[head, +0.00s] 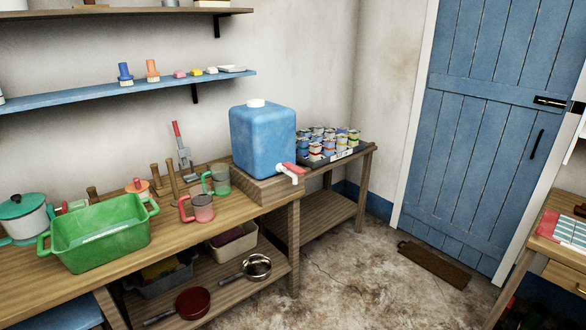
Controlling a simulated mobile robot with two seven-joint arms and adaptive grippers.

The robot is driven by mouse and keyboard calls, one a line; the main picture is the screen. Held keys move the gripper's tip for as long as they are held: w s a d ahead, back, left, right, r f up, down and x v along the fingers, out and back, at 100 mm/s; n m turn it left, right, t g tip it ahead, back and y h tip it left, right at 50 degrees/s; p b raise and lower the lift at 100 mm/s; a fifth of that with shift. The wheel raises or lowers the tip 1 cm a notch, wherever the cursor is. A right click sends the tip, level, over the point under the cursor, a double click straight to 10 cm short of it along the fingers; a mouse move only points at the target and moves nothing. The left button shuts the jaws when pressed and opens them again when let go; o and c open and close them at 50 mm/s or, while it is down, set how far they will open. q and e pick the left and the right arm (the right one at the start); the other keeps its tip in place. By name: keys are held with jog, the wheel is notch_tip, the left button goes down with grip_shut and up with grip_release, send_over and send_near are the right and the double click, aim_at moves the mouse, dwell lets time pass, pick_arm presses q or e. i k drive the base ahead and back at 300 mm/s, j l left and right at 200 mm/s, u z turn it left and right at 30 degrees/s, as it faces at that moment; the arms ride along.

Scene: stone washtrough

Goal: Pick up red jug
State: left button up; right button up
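The red jug (203,209) stands upright on the wooden bench, near its front edge. It has a greyish see-through body and a red handle on its left side. A similar jug with green parts (220,181) stands just behind it to the right. Neither of my grippers shows in the head view.
A blue water container (262,138) with a red tap sits on a wooden block right of the jugs. A green basin (100,238) is to the left. Wooden pegs (172,182) stand behind the red jug. Pans (256,267) lie on the lower shelf.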

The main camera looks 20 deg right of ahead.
aim_at(200, 196)
jog(key=i+l+u, duration=0.1)
jog(key=i+l, duration=0.15)
jog(key=i+l+u, duration=0.1)
jog(key=l, duration=0.35)
jog(key=i+l, duration=0.3)
jog(key=i+l+u, duration=0.15)
jog(key=l, duration=0.35)
jog(key=i+l+u, duration=0.1)
jog(key=i+l, duration=0.15)
jog(key=l, duration=0.15)
jog(key=i+l+u, duration=0.1)
jog(key=l, duration=0.35)
jog(key=i+l+u, duration=0.1)
jog(key=l, duration=0.35)
jog(key=i+l, duration=0.25)
jog(key=l, duration=0.2)
jog(key=j+u, duration=0.05)
